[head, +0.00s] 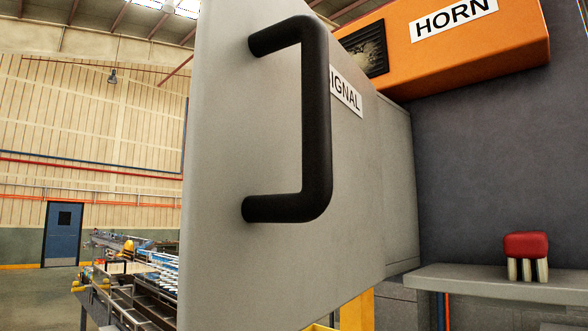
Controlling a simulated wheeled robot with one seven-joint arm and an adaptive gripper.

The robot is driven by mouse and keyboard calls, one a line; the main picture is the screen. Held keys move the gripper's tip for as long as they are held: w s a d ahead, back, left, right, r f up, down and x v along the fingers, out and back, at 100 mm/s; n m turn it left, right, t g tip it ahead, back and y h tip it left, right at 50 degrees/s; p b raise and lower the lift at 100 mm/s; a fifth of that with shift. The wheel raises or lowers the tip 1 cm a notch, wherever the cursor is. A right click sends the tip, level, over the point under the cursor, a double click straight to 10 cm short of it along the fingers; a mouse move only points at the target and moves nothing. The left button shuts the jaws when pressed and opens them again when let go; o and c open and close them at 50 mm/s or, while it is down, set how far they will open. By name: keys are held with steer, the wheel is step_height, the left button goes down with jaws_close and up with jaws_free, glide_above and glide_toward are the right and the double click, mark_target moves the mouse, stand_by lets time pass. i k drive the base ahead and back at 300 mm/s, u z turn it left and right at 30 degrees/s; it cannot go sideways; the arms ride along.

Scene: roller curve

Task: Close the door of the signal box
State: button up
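The signal box door (240,120) is a large pale grey panel that fills the middle of the head view, very close to me. It stands upright with its near edge at the left. A thick black bar handle (315,120) is fixed on its face. A white label (346,91) reading "IGNAL" shows behind the handle, its first letter hidden. The grey side of the signal box (400,185) continues beyond the door at the right. The door appears swung out towards me; the box's opening is hidden. My gripper is not in view.
An orange box labelled HORN (470,45) hangs at the upper right on a dark wall. Below it, a grey shelf (490,287) carries a small red-topped object (526,256). A roller conveyor (150,285) stands at the lower left, with open floor beside it.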

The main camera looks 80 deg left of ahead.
mark_target(282, 223)
steer(key=u, duration=2.4)
